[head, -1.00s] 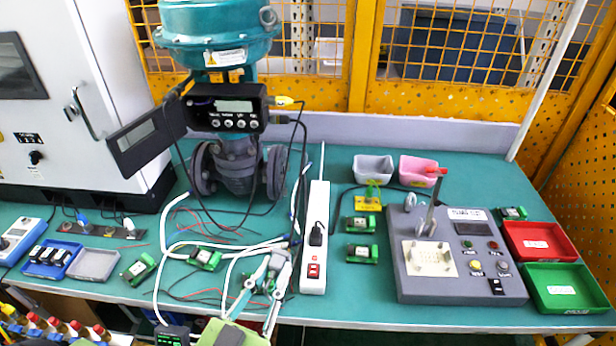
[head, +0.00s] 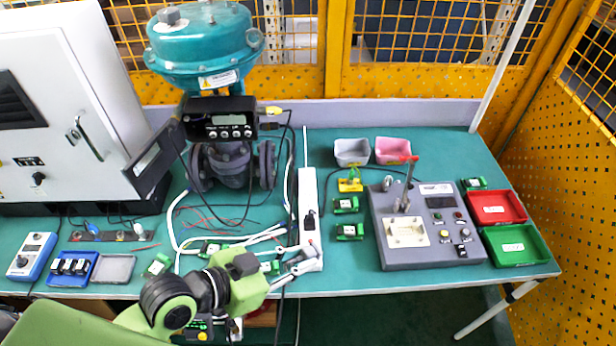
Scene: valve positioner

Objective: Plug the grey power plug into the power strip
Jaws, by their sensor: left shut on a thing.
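The white power strip (head: 308,190) runs front to back near the middle of the green table. A black plug (head: 311,220) sits in it. My left gripper (head: 308,262) is at the strip's front end and covers part of it. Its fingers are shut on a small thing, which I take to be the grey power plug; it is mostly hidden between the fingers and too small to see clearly. I cannot tell whether it touches the strip. My right gripper is not in view.
A valve with a teal actuator (head: 203,45) and black positioner (head: 220,118) stands behind, with white and black cables around it. A grey test box (head: 420,255) and red (head: 497,207) and green (head: 515,245) trays lie to the right. Small green modules (head: 348,231) stand beside the strip.

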